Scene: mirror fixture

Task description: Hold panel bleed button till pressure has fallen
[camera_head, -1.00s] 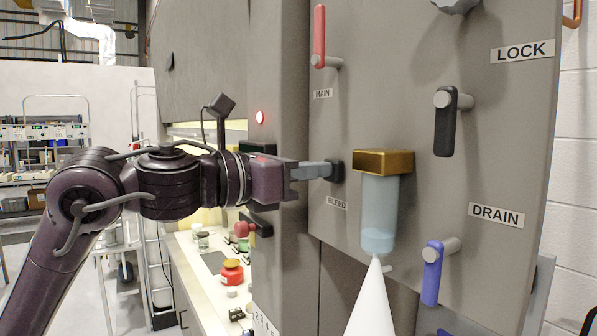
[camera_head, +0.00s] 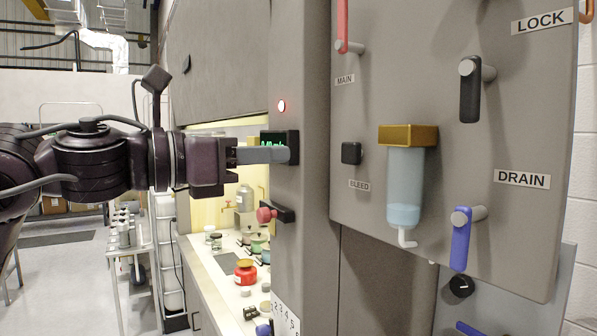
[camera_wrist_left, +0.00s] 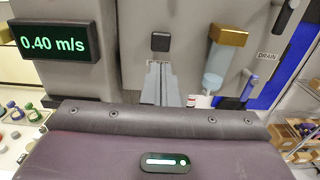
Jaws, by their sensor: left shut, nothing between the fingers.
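The bleed button (camera_head: 351,153) is a small black square on the grey panel (camera_head: 455,225), above the BLEED label (camera_head: 359,184). In the left wrist view the button (camera_wrist_left: 160,42) shows just beyond the fingertips. My left gripper (camera_head: 288,154) is shut and empty, left of the button and clearly apart from it in the head view. Its grey fingers (camera_wrist_left: 160,82) point toward the panel in the left wrist view. A brass-topped clear bowl (camera_head: 405,180) hangs right of the button with pale blue liquid low inside. No pressure gauge can be made out. My right gripper is out of view.
Red MAIN (camera_head: 342,25), black LOCK (camera_head: 470,90) and blue DRAIN (camera_head: 461,240) handles stick out of the panel. A green-lit display (camera_wrist_left: 55,43) reads 0.40 m/s. A lit counter (camera_head: 225,270) with jars lies below left.

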